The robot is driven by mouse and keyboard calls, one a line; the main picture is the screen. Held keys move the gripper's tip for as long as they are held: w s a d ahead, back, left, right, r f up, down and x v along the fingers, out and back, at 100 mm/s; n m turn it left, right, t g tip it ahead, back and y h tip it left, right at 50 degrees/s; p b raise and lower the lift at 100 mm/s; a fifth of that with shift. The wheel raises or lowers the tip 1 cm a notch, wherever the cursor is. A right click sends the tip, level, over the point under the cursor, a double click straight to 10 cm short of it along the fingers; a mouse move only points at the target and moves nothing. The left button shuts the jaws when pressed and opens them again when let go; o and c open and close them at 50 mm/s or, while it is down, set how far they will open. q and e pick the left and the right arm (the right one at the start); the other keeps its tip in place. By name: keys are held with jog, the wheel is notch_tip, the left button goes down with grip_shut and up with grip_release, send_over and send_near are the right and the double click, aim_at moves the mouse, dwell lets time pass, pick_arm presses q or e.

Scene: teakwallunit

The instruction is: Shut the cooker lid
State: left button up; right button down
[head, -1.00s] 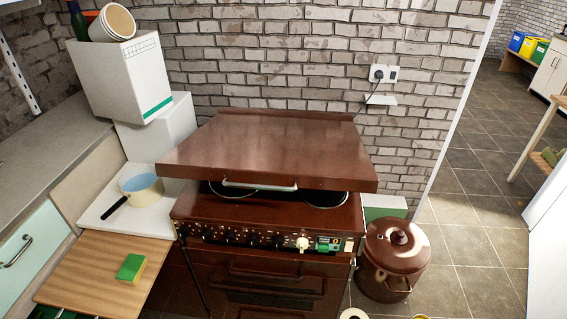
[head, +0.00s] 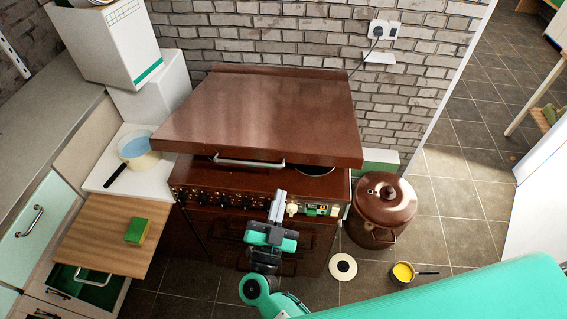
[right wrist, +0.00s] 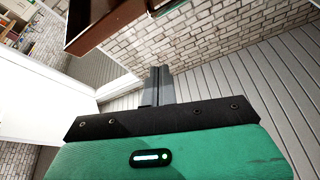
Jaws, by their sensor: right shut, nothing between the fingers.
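The cooker lid (head: 262,115) is a broad brown panel hinged at the back near the brick wall. It stands partly lowered, tilted over the brown cooker (head: 335,188), with a gap at its front. One dark hob plate (head: 314,169) shows under the lid; the rest of the hob is hidden. My right gripper (head: 277,198) is shut and empty, in front of the control panel and below the lid's front edge. It also shows in the right wrist view (right wrist: 158,76). My left gripper is not in view.
A pan (head: 138,148) stands on the white surface left of the cooker. A sponge (head: 136,231) lies on the wooden board (head: 98,236). A brown lidded pot (head: 384,200) stands on the floor at right, near a small yellow-filled pan (head: 403,272).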

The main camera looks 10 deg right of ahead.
jog(key=x, duration=1)
pick_arm(q)
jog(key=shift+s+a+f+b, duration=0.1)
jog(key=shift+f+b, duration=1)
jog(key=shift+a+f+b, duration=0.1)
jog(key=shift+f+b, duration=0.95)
jog(key=shift+b, duration=0.05)
pick_arm(e)
jog(key=shift+w+a+f, duration=0.1)
jog(key=shift+a+f, duration=0.1)
jog(key=shift+f, duration=0.4)
jog(key=shift+w+a+f, duration=0.1)
jog(key=shift+a+f, duration=0.1)
jog(key=shift+f, duration=0.45)
jog(key=shift+w+a+f, duration=0.1)
jog(key=shift+a+f, duration=0.1)
jog(key=shift+f, duration=0.4)
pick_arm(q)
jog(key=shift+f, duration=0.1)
pick_arm(e)
jog(key=shift+f, duration=0.1)
